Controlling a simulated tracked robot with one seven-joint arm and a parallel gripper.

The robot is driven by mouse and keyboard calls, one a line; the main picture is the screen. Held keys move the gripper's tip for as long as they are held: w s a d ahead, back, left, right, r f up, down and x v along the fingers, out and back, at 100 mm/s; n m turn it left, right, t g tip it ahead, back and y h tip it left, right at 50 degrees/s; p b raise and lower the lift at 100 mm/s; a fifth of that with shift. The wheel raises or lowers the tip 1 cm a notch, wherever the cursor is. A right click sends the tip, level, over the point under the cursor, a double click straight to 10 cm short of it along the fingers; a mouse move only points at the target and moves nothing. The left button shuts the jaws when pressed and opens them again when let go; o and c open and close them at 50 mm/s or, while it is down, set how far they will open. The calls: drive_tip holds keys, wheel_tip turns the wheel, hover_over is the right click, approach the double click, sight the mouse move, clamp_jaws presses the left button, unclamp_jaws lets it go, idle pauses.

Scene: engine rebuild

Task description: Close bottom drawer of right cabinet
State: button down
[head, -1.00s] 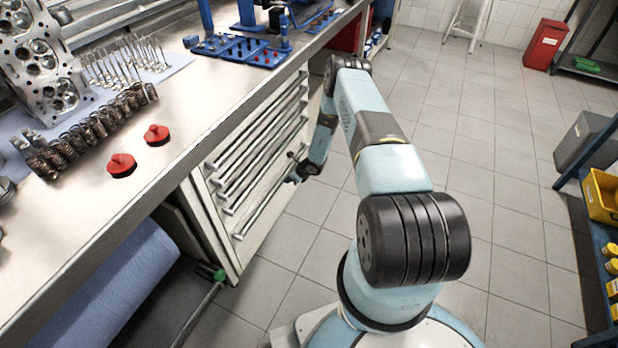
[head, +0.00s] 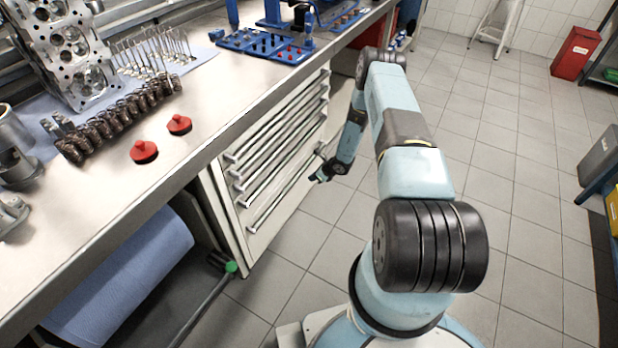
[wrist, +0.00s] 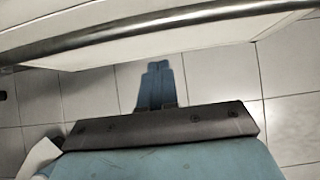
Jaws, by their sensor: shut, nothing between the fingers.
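The white drawer cabinet (head: 224,203) stands under the workbench, with several drawers and long bar handles. The bottom drawer's handle (head: 267,212) is the lowest bar. I cannot tell how far this drawer stands out. My gripper (head: 316,178) is low in front of the cabinet, by the far end of the lower handles. In the wrist view my gripper (wrist: 157,66) is shut and empty, its blue fingers over the floor. A bar handle (wrist: 150,33) and white drawer front cross the top of that view, apart from the fingertips. My arm hides the cabinet's far end.
The workbench (head: 190,150) carries a cylinder head (head: 75,60), springs (head: 115,118) and red caps (head: 144,152). A blue roll (head: 125,275) and a green-ended bar (head: 231,267) lie left of the cabinet. Tiled floor (head: 500,130) to the right is open.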

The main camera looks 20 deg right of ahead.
drive_tip(key=v, duration=0.8)
drive_tip(key=shift+s+d+r, duration=0.15)
drive_tip(key=shift+s+d, duration=0.05)
drive_tip(key=shift+s, duration=0.05)
drive_tip(key=w+a+r+n, duration=0.1)
drive_tip(key=a+r+n, duration=0.1)
drive_tip(key=r, duration=0.6)
drive_tip(key=w+a+r+n+y, duration=0.1)
drive_tip(key=w+r+n, duration=0.15)
drive_tip(key=r, duration=0.65)
drive_tip(key=w+a+r+n, duration=0.1)
drive_tip(key=a+r+n, duration=0.15)
drive_tip(key=r, duration=0.55)
drive_tip(key=s+a+r+n+g, duration=0.15)
drive_tip(key=s+r+n, duration=0.25)
drive_tip(key=r, duration=0.7)
drive_tip(key=s+a+r+n, duration=0.3)
drive_tip(key=r, duration=0.8)
drive_tip(key=s+a+r+n+h, duration=0.2)
drive_tip(key=s+r+n, duration=0.5)
drive_tip(key=s+r, duration=0.95)
drive_tip(key=s+d+r+n+h, duration=0.2)
drive_tip(key=s+r+n, duration=0.1)
drive_tip(key=s, duration=0.7)
drive_tip(key=s+d+r+n+t+h, duration=0.1)
drive_tip(key=s+d+r+n+h, duration=0.1)
drive_tip(key=s, duration=0.8)
drive_tip(key=shift+s+d+r+n+h, duration=0.3)
drive_tip(key=shift+s+r+n, duration=0.1)
drive_tip(key=shift+n, duration=0.1)
